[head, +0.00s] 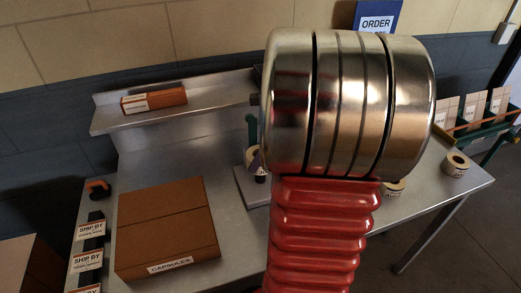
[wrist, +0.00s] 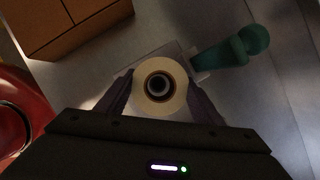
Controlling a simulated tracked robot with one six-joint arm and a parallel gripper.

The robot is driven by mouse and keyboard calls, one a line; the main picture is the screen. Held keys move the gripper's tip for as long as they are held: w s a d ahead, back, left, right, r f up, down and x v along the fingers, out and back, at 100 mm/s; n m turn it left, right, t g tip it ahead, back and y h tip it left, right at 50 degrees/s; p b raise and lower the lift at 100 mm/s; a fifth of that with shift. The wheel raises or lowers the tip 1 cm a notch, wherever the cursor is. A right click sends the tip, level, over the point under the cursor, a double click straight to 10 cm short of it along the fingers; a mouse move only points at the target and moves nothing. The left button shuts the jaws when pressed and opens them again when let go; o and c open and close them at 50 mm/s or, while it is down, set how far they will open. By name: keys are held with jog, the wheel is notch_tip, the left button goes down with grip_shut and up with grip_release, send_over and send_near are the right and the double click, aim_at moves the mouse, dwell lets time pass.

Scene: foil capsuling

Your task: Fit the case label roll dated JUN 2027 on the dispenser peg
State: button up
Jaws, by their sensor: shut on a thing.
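A pale label roll (wrist: 177,98) sits between the two dark fingers of my gripper (wrist: 159,88) in the wrist view, which is shut on it. The roll's open core faces the camera, and a dark round shape shows inside it. I cannot tell whether that is the peg inside the core or only below it. No date is readable on the roll. The dispenser's teal post (wrist: 230,54) stands just right of the roll; it also shows in the head view (head: 251,130), above a pale base plate (head: 248,188). My arm hides most of the gripper there.
Two other label rolls, one partly hidden (head: 394,189) and one clear (head: 456,164), are at the bench's right. A CAPSULES carton (head: 165,225) stands left of the dispenser. A shelf (head: 210,105) holds an orange box (head: 154,100). SHIP BY cards (head: 88,230) line the left edge.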

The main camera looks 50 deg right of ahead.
jog(key=shift+f, duration=0.8)
jog(key=shift+f, duration=2.35)
dwell(1.6)
jog(key=o, duration=1.2)
jog(key=shift+d, duration=0.1)
jog(key=shift+s+d+r, duration=0.1)
jog(key=shift+s+r, duration=0.1)
jog(key=shift+r, duration=0.35)
jog(key=v, duration=1.2)
jog(key=shift+s+r, duration=0.25)
jog(key=shift+s, duration=0.05)
